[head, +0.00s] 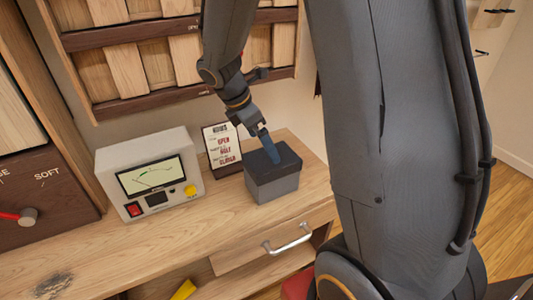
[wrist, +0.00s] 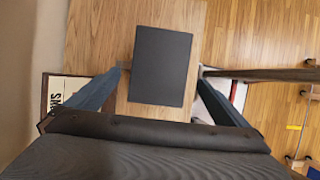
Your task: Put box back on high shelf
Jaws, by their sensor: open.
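A grey box (head: 272,184) with a darker lid stands on the wooden counter (head: 213,215), near its right end. In the wrist view the dark top of the box (wrist: 160,66) lies between the two blue fingers. My gripper (head: 270,152) is over the box in the head view, pointing down. In the wrist view my gripper (wrist: 160,88) is open, with a finger on each side of the box and a small gap to it. No high shelf can be clearly made out.
A small sign (head: 222,148) stands just left of the box. A white meter unit (head: 150,175) with a screen sits further left. A slatted wooden rack (head: 180,60) is on the wall behind. A drawer handle (head: 288,239) projects below the counter.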

